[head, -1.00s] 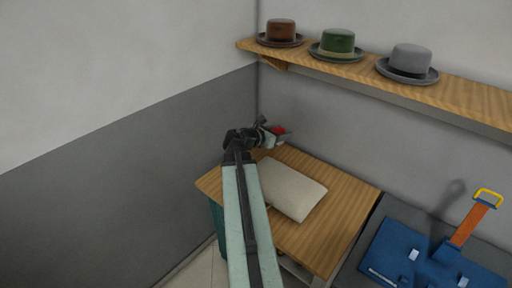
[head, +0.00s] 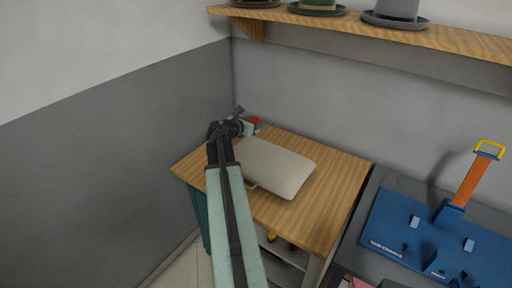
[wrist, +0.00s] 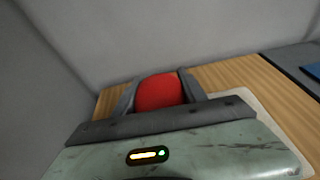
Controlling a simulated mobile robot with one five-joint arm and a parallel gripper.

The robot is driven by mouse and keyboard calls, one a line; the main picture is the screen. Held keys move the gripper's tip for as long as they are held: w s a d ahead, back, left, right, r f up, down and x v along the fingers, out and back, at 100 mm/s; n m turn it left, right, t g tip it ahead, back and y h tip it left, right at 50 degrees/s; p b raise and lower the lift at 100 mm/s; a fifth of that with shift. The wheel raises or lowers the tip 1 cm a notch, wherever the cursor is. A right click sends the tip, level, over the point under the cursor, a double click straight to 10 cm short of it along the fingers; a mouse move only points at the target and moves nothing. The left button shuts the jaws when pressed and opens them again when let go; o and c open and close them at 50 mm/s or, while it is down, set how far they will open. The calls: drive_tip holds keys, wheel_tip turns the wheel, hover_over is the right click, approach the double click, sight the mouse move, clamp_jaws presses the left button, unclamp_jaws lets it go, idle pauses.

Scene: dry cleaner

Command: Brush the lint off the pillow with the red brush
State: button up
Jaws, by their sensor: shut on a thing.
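The pale cream pillow (head: 277,167) lies flat on a wooden table (head: 328,204). Its edge also shows in the wrist view (wrist: 262,115), to the right of my gripper. My gripper (head: 248,124) is over the table's far left corner, just beyond the pillow's upper left end. In the wrist view it is shut on a red thing (wrist: 159,92), which looks like the red brush. Only its rounded red top shows between the fingers. Its bristles are hidden. I cannot make out any lint on the pillow.
A grey surface to the right holds a blue board (head: 425,238) with an upright orange handle (head: 469,183). A wooden shelf (head: 400,36) with hats runs along the back wall above the table. Walls stand close behind and left. The table's right part is bare.

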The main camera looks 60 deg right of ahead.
drive_tip(key=shift+t, duration=0.3)
drive_tip(key=f+b, duration=0.1)
drive_tip(key=d+f, duration=0.1)
drive_tip(key=f, duration=0.1)
drive_tip(key=w+d+f+b, duration=0.1)
drive_tip(key=f, duration=0.1)
drive_tip(key=shift+d+b, duration=0.2)
drive_tip(key=shift+b, duration=0.15)
drive_tip(key=shift+f, duration=0.15)
